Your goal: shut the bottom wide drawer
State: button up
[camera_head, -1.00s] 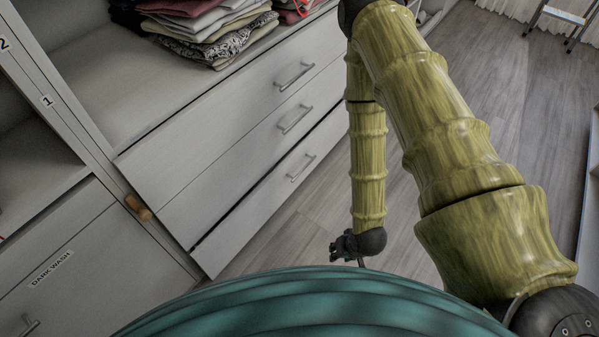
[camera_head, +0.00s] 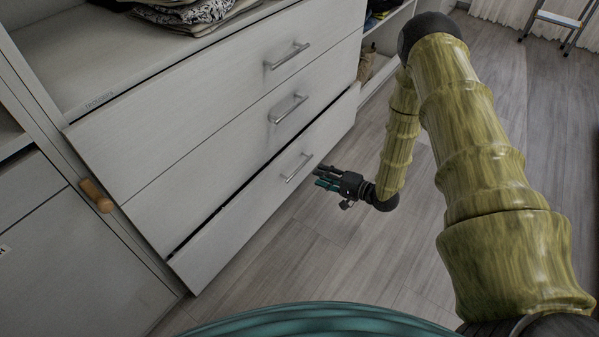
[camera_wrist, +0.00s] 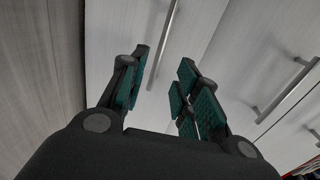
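The bottom wide drawer (camera_head: 231,223) is the lowest of three white drawers in the head view. It stands out a little, with a dark gap along its top edge. Its bar handle (camera_head: 297,168) is on the front. My gripper (camera_head: 322,177) is just in front of the drawer, to the right of that handle, its fingers pointing at the front. The wrist view shows its green-padded fingers (camera_wrist: 160,92) apart with nothing between them. A bar handle (camera_wrist: 166,40) shows beyond them, above the gap. I cannot tell whether the fingers touch the drawer.
The middle drawer (camera_head: 229,151) and top drawer (camera_head: 190,100) above look closed. Folded clothes (camera_head: 190,12) lie on the shelf above. A wooden knob (camera_head: 96,196) is on the left. The wooden floor (camera_head: 345,260) in front is clear. A stepladder (camera_head: 555,22) stands far back right.

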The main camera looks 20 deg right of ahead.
aim_at(301, 168)
jog(key=shift+b+x, duration=2.3)
jog(key=shift+x, duration=2.85)
jog(key=shift+a, duration=0.1)
jog(key=shift+s, duration=0.1)
grip_shut()
